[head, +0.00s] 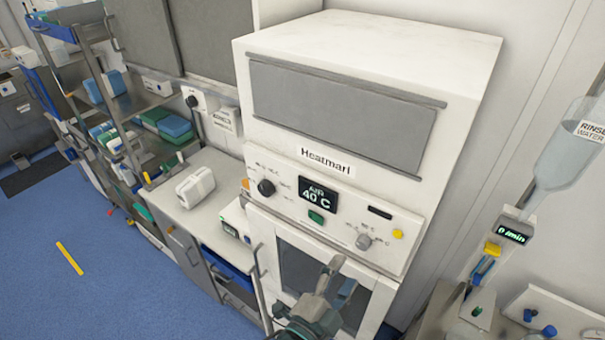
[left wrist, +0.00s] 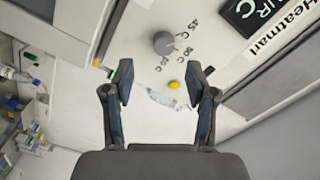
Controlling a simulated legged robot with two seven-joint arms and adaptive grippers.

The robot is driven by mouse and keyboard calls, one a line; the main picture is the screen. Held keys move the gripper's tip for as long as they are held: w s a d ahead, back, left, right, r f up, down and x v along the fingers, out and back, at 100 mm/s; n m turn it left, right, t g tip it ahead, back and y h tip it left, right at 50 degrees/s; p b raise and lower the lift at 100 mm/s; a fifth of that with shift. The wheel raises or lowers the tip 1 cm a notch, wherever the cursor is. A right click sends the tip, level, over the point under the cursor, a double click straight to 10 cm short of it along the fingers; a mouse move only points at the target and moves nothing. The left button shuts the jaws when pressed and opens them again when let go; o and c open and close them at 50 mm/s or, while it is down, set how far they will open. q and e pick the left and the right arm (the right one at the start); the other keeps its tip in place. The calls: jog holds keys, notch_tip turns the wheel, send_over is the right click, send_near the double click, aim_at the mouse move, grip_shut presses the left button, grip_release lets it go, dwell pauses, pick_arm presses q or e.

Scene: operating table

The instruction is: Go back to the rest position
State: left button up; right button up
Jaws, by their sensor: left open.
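My left gripper (head: 338,280) is at the bottom middle of the head view, in front of the lower window of the white Heatmari cabinet (head: 375,55). In the left wrist view my left gripper (left wrist: 165,88) shows two dark fingers spread apart, with nothing held between them. A small clear bottle shape (left wrist: 163,98) shows between the fingers, seemingly farther off. My right gripper is in neither view.
A counter with a white pack (head: 195,187) stands left of the cabinet, beside a shelf rack (head: 115,105) of boxes. A rinse water bottle (head: 570,150) hangs at the right. Blue floor (head: 60,220) at the left is open, with a yellow strip (head: 70,258).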

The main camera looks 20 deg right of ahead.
pick_arm(q)
jog(key=w+a+f+n+g+y, duration=0.1)
jog(key=w+a+f+n+y, duration=0.25)
jog(key=a+f+n, duration=0.4)
jog(key=w+a+f+n+y, duration=0.35)
jog(key=a+f, duration=0.45)
jog(key=f, duration=0.3)
jog(key=s+a+f+n+g+y, duration=0.3)
jog(key=s+a+f+n, duration=0.1)
jog(key=s+a+f, duration=0.55)
jog(key=s+a+f+n+g+y, duration=0.4)
jog(key=s+a+f, duration=0.3)
jog(key=a+f, duration=0.5)
notch_tip(320, 180, down, 30)
jog(key=s+a+g+b, duration=0.1)
jog(key=s+a+b, duration=0.1)
jog(key=b, duration=0.2)
jog(key=s+a+f+g+b, duration=0.1)
jog(key=s+a+f+b, duration=0.1)
jog(key=s+f, duration=1.6)
jog(key=shift+a+f+g+h+b, duration=0.3)
jog(key=shift+f+b, duration=0.05)
jog(key=shift+b, duration=0.2)
